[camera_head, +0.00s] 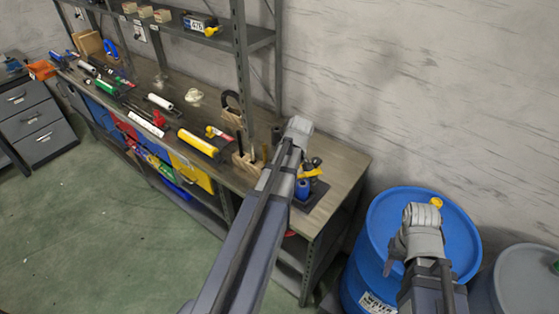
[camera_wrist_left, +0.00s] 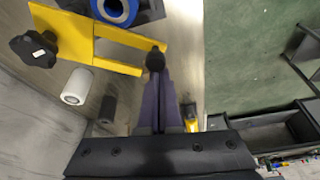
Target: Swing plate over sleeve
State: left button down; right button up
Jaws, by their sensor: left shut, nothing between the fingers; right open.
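In the head view, the plate (camera_head: 310,173) and sleeve (camera_head: 302,188) stand at the bench's right end, partly behind my left arm. My left gripper (camera_wrist_left: 158,72) is shut and empty, its tips by the plate's right tip; I cannot tell if they touch. My right gripper (camera_head: 422,222) is open and empty above the blue barrel.
The blue barrel (camera_head: 380,215) and a grey drum (camera_head: 528,278) stand right of the bench (camera_head: 345,165). A shelf post (camera_head: 240,60) rises left of my left wrist. Tools and a yellow cylinder (camera_head: 199,144) lie farther left. Green floor is clear in front.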

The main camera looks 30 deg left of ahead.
pick_arm(q)
jog(key=s+d+n+g, duration=0.1)
jog(key=d+n, duration=0.3)
jog(key=d, duration=0.4)
jog(key=shift+s+d+n+g, duration=0.2)
jog(key=shift+s+n+g, duration=0.15)
jog(key=shift+s, duration=0.45)
jog(key=s+a, duration=0.2)
jog(key=a, duration=0.2)
jog(key=w+p+v, duration=0.1)
jog(key=p+v, duration=0.8)
jog(key=v, duration=0.1)
jog(key=shift+f, duration=0.1)
